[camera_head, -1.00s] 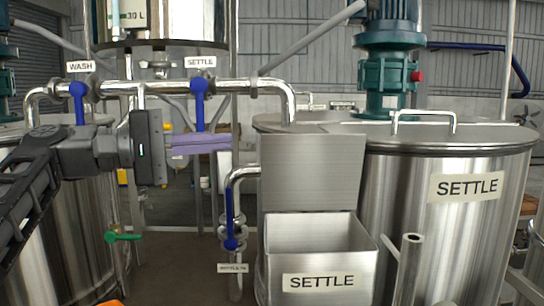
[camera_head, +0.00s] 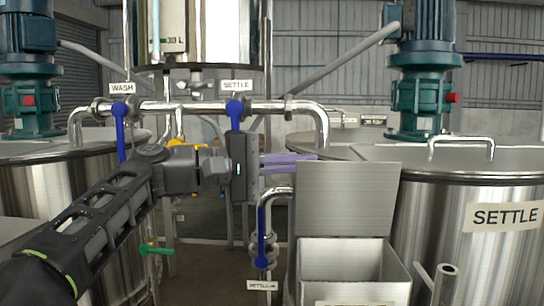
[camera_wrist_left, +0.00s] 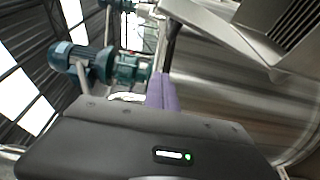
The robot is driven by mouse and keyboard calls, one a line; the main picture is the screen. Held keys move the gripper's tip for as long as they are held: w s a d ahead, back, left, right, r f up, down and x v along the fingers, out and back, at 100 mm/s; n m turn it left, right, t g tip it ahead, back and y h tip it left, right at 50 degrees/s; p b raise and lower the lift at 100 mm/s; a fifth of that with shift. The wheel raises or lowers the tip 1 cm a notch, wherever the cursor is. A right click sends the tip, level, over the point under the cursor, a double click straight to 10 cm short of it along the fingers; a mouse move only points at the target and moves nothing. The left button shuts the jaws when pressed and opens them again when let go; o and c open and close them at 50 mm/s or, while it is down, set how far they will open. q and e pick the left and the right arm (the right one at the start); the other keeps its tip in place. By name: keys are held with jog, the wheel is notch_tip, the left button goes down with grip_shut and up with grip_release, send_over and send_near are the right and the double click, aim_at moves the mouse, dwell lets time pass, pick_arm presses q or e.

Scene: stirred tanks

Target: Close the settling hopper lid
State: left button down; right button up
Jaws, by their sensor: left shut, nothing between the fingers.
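The settling hopper (camera_head: 345,262) is a square steel box at the lower right of the head view, with its open top showing the inside. Its flat steel lid (camera_head: 348,199) stands upright at the back edge. My left gripper (camera_head: 313,160) has purple fingers, shut with nothing between them. In the head view its fingertips appear beside the lid's upper left corner; I cannot tell whether they touch. The purple fingers also show in the left wrist view (camera_wrist_left: 162,92). My right gripper is not in view.
The large SETTLE tank (camera_head: 440,225) stands right of the hopper. Pipes with blue WASH (camera_head: 119,130) and SETTLE (camera_head: 235,112) valve handles run behind my left arm. A blue-handled valve (camera_head: 262,235) is left of the hopper. A short open tube (camera_head: 445,285) is at its right.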

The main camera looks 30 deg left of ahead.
aim_at(307, 167)
pick_arm(q)
jog(key=shift+d+r, duration=0.1)
jog(key=shift+d, duration=0.45)
jog(key=s, duration=0.1)
jog(key=s+d, duration=0.1)
jog(key=s, duration=0.1)
jog(key=shift+d, duration=0.2)
jog(key=shift+w, duration=0.1)
